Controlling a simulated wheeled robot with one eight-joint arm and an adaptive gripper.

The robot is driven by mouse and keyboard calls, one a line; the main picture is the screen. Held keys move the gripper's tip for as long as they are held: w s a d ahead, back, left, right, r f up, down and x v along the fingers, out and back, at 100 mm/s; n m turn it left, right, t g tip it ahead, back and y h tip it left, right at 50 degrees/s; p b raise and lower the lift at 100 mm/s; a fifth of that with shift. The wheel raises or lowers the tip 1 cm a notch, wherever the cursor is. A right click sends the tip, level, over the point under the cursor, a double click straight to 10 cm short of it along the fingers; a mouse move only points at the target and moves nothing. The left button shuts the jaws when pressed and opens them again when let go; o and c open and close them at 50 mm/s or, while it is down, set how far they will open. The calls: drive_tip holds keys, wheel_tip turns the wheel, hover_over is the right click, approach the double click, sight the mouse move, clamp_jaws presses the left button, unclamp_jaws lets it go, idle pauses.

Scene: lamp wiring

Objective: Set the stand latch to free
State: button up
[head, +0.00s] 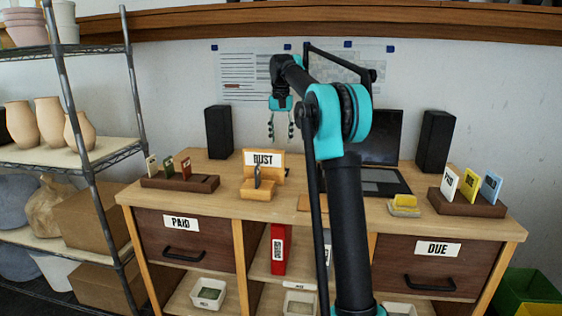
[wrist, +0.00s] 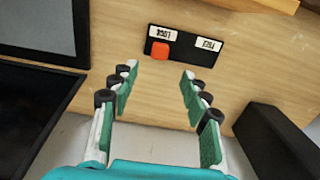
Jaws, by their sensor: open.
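The stand latch is a black plate (wrist: 185,58) on the wooden top, with white labels that appear upside down. One reads LOCK (wrist: 163,33) and the other FREE (wrist: 208,45). Its red-orange slider (wrist: 160,50) sits at the LOCK end. My gripper (wrist: 159,73) is open and empty, its green-padded fingers spread, with the slider just beyond the fingertips in the wrist view. In the head view my gripper (head: 281,132) hangs above the back of the desk. I cannot make out the latch in the head view.
A wooden stand labelled DUST (head: 263,158) is on the desk (head: 220,197). A laptop (head: 380,140) stands right of my gripper and a black speaker (head: 219,132) to its left. Card racks stand at the left (head: 165,182) and right (head: 467,204).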

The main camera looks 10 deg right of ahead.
wheel_tip(320, 180, down, 10)
drive_tip(key=shift+f, duration=0.1)
drive_tip(key=shift+c, duration=0.6)
clamp_jaws()
